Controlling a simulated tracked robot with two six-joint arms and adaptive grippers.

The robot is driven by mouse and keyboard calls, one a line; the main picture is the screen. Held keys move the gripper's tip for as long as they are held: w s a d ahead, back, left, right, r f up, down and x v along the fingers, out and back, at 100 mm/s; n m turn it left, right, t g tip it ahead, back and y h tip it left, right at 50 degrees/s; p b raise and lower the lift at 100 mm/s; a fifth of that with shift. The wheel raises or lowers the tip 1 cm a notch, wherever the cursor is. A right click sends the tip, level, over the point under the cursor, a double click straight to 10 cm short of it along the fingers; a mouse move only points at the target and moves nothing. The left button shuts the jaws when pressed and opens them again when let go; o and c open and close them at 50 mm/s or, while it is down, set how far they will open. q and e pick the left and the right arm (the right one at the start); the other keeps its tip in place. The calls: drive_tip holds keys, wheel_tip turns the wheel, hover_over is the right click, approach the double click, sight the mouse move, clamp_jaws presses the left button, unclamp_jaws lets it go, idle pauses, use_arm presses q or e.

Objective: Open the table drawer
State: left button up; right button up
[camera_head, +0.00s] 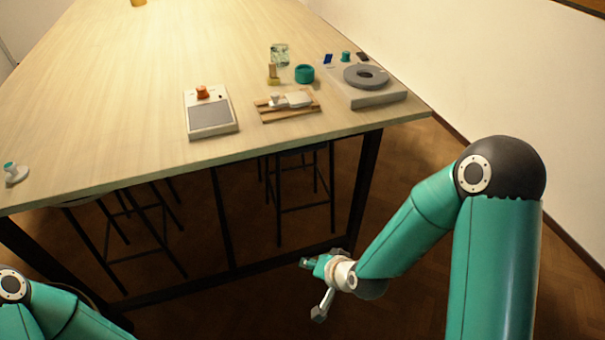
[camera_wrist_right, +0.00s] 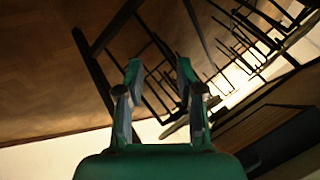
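The wooden table (camera_head: 130,110) fills the upper left of the head view, on dark legs. No drawer front shows clearly in the head view. In the right wrist view a dark box-like shape (camera_wrist_right: 275,140) sits at the lower right; I cannot tell whether it is the drawer. My right gripper (camera_head: 312,290) is below the table's front edge, near the right leg in the picture. Its fingers are spread and hold nothing, as the right wrist view (camera_wrist_right: 160,75) also shows. Of my left arm only a part shows at the lower left; its gripper is out of view.
On the tabletop are a scale (camera_head: 211,118) with an orange item, a wooden board (camera_head: 287,107), a teal cup (camera_head: 304,74), a glass (camera_head: 280,53) and a wheel device (camera_head: 375,92). Stools (camera_head: 303,180) stand under the table. A white wall (camera_head: 500,70) is at right.

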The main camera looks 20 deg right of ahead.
drive_tip(key=w+d+r+m+t+b, duration=0.2)
drive_tip(key=w+r+m+t+b, duration=0.4)
drive_tip(key=b, duration=0.4)
use_arm(q)
wheel_tip(320, 180, down, 22)
drive_tip(key=b, duration=0.9)
use_arm(e)
drive_tip(key=m+t+h, duration=0.2)
drive_tip(key=m+t, duration=0.3)
drive_tip(key=t, duration=0.2)
approach(303, 152)
drive_tip(key=v, duration=0.6)
use_arm(q)
wheel_tip(303, 152, up, 8)
drive_tip(key=p, duration=0.8)
use_arm(e)
drive_tip(key=x, duration=1.6)
drive_tip(key=shift+w+d+f, duration=0.15)
drive_tip(key=shift+w+d, duration=0.05)
drive_tip(key=shift+w, duration=0.15)
drive_tip(key=shift+c, duration=0.2)
clamp_jaws()
